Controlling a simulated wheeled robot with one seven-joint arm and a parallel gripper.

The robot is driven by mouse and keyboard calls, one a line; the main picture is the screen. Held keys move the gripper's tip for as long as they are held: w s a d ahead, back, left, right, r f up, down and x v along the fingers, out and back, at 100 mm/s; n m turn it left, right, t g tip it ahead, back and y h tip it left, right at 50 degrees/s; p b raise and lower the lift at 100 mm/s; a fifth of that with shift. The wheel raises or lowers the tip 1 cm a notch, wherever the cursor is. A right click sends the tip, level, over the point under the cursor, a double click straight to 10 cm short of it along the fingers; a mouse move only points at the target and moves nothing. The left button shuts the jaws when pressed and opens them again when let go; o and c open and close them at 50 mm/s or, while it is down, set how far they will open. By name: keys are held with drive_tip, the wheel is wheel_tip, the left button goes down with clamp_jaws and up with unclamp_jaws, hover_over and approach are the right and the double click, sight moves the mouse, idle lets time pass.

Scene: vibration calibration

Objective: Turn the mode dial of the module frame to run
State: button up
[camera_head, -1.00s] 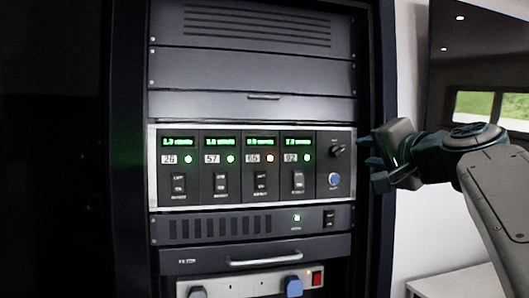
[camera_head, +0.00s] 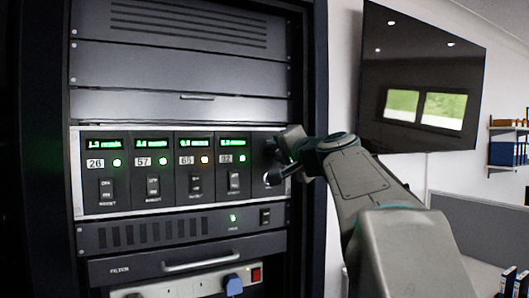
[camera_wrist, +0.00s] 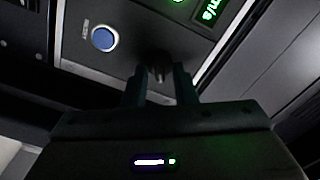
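The module frame (camera_head: 76,175) is a silver-edged panel in the rack, with several display modules and a control strip at its right end. The dark mode dial (camera_wrist: 158,62) shows in the wrist view, in deep shadow; its pointer setting cannot be read. My gripper (camera_head: 279,162) is at the control strip and mostly covers the dial in the head view. In the wrist view my gripper's two fingers (camera_wrist: 160,80) are apart, with the dial between their tips. Whether they touch it is unclear.
A blue round button (camera_wrist: 103,38) sits beside the dial. Below are a unit with a switch (camera_head: 265,216) and a drawer handle (camera_head: 201,264). A wall screen (camera_head: 420,85) hangs at the right.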

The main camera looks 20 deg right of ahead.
drive_tip(key=shift+f+n+b, duration=0.15)
drive_tip(key=shift+n+b, duration=0.15)
drive_tip(key=shift+b, duration=0.3)
drive_tip(key=n+b, duration=0.2)
drive_tip(key=shift+f+b, duration=0.1)
drive_tip(key=shift+b, duration=0.25)
drive_tip(key=n+b, duration=0.2)
drive_tip(key=shift+a+n+b, duration=0.1)
drive_tip(key=shift+n+b, duration=0.3)
drive_tip(key=n+b, duration=0.3)
drive_tip(key=n, duration=0.1)
drive_tip(key=shift+a+r+n+b, duration=0.1)
drive_tip(key=shift+r+n+b, duration=0.15)
drive_tip(key=shift+n+b, duration=0.65)
drive_tip(key=shift+r+n+p, duration=0.1)
drive_tip(key=shift+n+p, duration=0.2)
drive_tip(key=shift+n, duration=0.2)
drive_tip(key=o, duration=0.6)
drive_tip(key=shift+o, duration=0.2)
drive_tip(key=shift+s, duration=0.1)
